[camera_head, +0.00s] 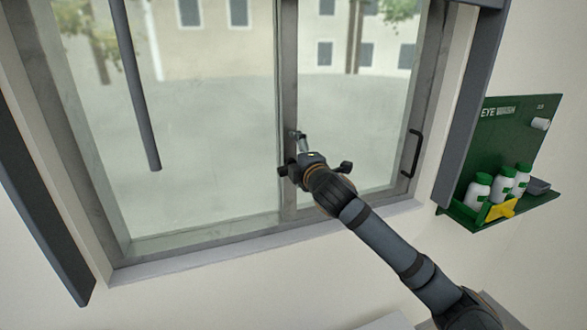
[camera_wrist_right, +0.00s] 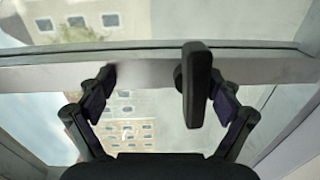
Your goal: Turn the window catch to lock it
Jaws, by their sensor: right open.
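The window catch (camera_head: 301,141) is a small lever on the window's middle upright, just above my right gripper in the head view. In the right wrist view the catch (camera_wrist_right: 198,84) is a dark upright lever across the frame bar. My right gripper (camera_head: 315,166) is open in front of the middle upright. In the wrist view its fingers (camera_wrist_right: 160,80) stand apart, with the lever between them, close beside the right finger. I cannot tell whether they touch. My left gripper is not in view.
The window frame (camera_head: 190,240) has a dark pull handle (camera_head: 412,153) on its right side. A green eye wash shelf (camera_head: 500,150) with white bottles hangs on the wall at right. A dark bar (camera_head: 137,90) hangs in front of the left pane.

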